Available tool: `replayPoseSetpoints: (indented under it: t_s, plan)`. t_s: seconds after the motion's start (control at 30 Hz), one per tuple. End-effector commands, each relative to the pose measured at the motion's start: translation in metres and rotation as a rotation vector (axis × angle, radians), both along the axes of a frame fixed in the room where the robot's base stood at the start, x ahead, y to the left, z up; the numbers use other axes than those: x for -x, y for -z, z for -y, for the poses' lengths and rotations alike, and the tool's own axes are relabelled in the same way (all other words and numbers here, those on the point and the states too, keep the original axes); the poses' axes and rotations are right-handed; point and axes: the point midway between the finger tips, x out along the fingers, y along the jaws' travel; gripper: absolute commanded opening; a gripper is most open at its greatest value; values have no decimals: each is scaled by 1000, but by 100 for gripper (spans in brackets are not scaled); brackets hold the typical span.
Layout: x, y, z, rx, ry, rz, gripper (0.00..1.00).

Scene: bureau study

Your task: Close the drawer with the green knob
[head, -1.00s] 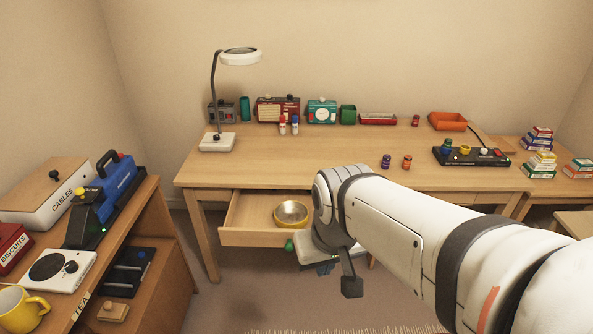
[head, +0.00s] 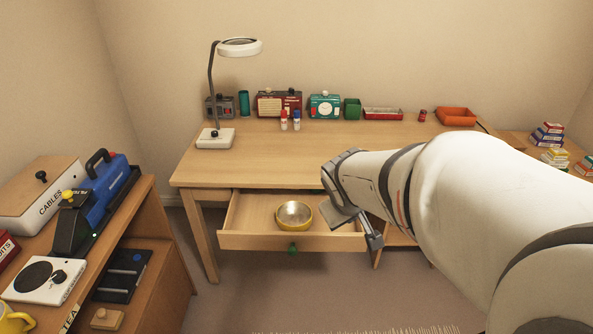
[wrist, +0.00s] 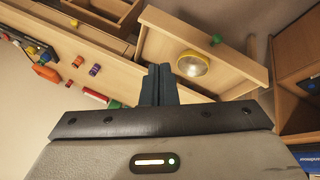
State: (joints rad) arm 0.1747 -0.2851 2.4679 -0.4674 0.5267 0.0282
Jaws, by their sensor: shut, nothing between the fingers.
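The drawer (head: 250,240) with the green knob (head: 292,249) stands pulled out under the left part of the desk. A yellow-rimmed metal bowl (head: 294,214) lies inside it. In the wrist view the open drawer (wrist: 165,38), the bowl (wrist: 192,65) and the green knob (wrist: 216,39) show beyond my fingers. My gripper (wrist: 160,84) is shut and empty, its dark fingers together. No contact with the knob shows.
A shelf unit (head: 160,250) at left holds a cables box (head: 40,195) and a blue device. Floor in front of the drawer is clear.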

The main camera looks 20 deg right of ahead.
Motion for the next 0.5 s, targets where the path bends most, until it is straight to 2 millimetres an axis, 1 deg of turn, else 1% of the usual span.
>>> replayPoseSetpoints:
  t_s: [0.03, 0.1, 0.17, 0.2, 0.27, 0.33, 0.4, 0.5]
  plan:
    - [-17, 18, 27, 68, -41, 16, 0]
    - [-38, 32, 55, 150, -135, 46, 0]
    - [-54, 47, 74, 201, -230, 62, 0]
    - [-62, 59, 85, 223, -298, 70, 0]
    - [-72, 79, 97, 235, -405, 80, 0]
    - [-77, 104, 106, 234, -534, 89, 0]
    - [-77, 130, 109, 205, -658, 95, 0]
    - [-68, 161, 108, 139, -805, 103, 0]
